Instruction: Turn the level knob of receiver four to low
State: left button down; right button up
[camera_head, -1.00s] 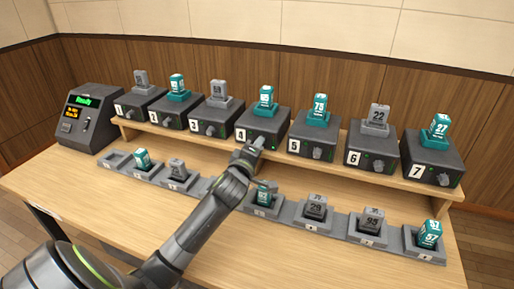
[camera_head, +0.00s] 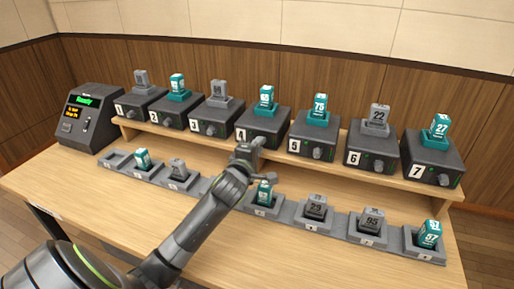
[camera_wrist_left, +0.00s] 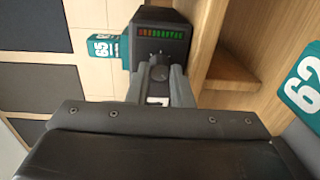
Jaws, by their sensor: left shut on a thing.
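Receiver four (camera_head: 275,124) is a dark box on the shelf, with a teal module (camera_head: 266,97) standing in its top. Its front label "4" shows left of my gripper in the head view. My left gripper (camera_head: 258,143) reaches its front and is shut on the level knob (camera_wrist_left: 159,72), which sits between the fingertips in the left wrist view. The fingers hide most of the knob, so its exact setting is hard to read. A bar of coloured lights (camera_wrist_left: 160,33) shows on the receiver. My right gripper is not in view.
Other numbered receivers, such as receiver three (camera_head: 206,122) and receiver five (camera_head: 300,140), stand close on either side. Below is a row of charging slots with several modules, including a teal one (camera_head: 264,193) near my wrist. A console (camera_head: 91,117) stands at left.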

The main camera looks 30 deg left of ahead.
pick_arm(q)
jog(key=shift+f, duration=0.25)
jog(key=c, duration=1.3)
grip_release()
jog(key=shift+r, duration=0.15)
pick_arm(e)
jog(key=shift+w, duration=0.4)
pick_arm(q)
jog(key=shift+s, duration=0.1)
jog(key=v, duration=1.7)
jog(key=shift+s+d, duration=0.1)
jog(key=shift+s, duration=0.05)
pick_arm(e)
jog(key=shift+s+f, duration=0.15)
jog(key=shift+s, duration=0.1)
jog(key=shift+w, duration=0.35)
